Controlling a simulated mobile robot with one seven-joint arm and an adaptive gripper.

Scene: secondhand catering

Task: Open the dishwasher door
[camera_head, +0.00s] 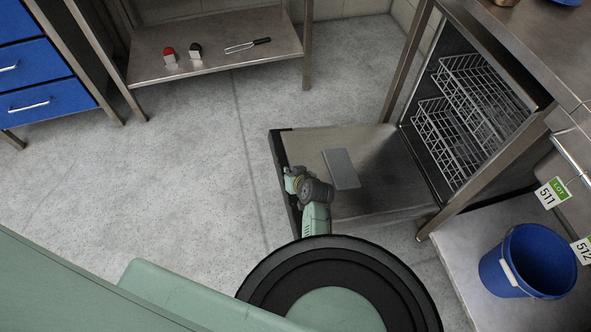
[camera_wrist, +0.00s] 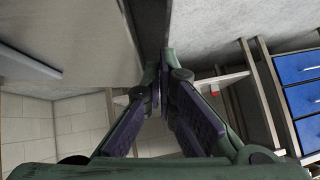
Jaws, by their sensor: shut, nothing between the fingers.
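The dishwasher door (camera_head: 375,200) is folded down and lies about level in the head view. Its inner steel face is up, with a grey rectangular panel (camera_head: 341,168) on it. The dishwasher opening shows wire racks (camera_head: 462,110) inside. My gripper (camera_head: 290,172) is at the door's outer left edge in the head view, partly hidden by my wrist. In the wrist view my gripper (camera_wrist: 163,85) has its fingers together, right beside the door's dark edge (camera_wrist: 153,25). I cannot tell whether they touch it.
A blue bucket (camera_head: 527,262) stands on a pale slab at the right, near tags reading 511 and 512. A steel shelf (camera_head: 215,45) at the back holds small items. Blue drawers (camera_head: 40,75) stand at the left. The floor (camera_head: 180,160) left of the door is clear.

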